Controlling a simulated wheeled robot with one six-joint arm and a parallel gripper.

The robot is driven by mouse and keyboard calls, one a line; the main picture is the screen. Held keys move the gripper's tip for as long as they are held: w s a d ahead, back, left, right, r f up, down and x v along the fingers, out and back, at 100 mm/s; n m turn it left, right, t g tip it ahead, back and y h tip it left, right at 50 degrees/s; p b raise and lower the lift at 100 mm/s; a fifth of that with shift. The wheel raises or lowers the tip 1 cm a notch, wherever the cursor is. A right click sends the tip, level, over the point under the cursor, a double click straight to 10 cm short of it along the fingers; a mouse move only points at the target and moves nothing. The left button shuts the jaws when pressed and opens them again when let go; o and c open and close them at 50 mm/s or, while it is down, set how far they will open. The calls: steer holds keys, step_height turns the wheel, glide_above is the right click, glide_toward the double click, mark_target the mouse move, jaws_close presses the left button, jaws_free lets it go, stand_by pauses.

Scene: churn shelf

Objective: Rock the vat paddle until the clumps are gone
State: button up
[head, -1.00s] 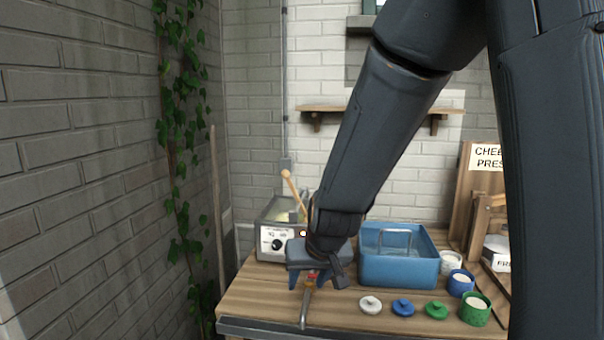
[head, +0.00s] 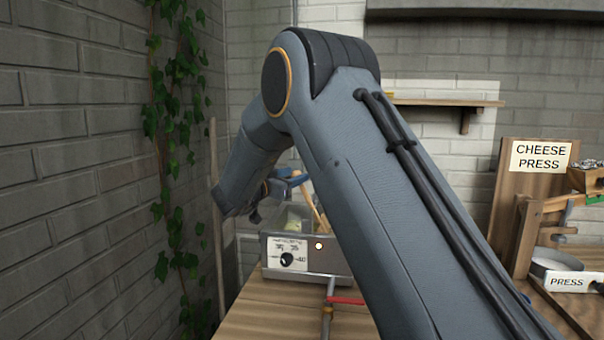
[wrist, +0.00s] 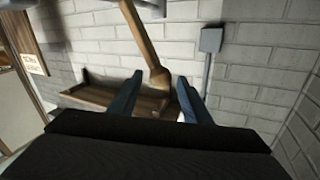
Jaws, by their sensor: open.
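The metal vat (head: 305,258) with a dial on its front stands on the wooden bench in the head view. Part of a pale mass (head: 297,226) shows inside; I cannot tell how lumpy it is. The wooden paddle (head: 314,207) leans up from the vat, partly hidden by my arm. My gripper (head: 292,183) is above the vat, near the paddle's upper end. In the wrist view, the paddle handle (wrist: 144,38) with its rounded end (wrist: 159,77) shows between the open fingers of my gripper (wrist: 160,98). I cannot tell if they touch it.
A pipe with a red lever (head: 346,300) is in front of the vat. The cheese press (head: 540,190) stands at the right, with a white container labelled PRESS (head: 567,280). A brick wall with ivy (head: 175,130) rises at the left. My arm covers the bench's middle.

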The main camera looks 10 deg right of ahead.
steer(key=p+x, duration=0.1)
steer(key=x, duration=0.5)
steer(key=shift+d, duration=0.1)
steer(key=shift+f, duration=0.1)
jaws_close()
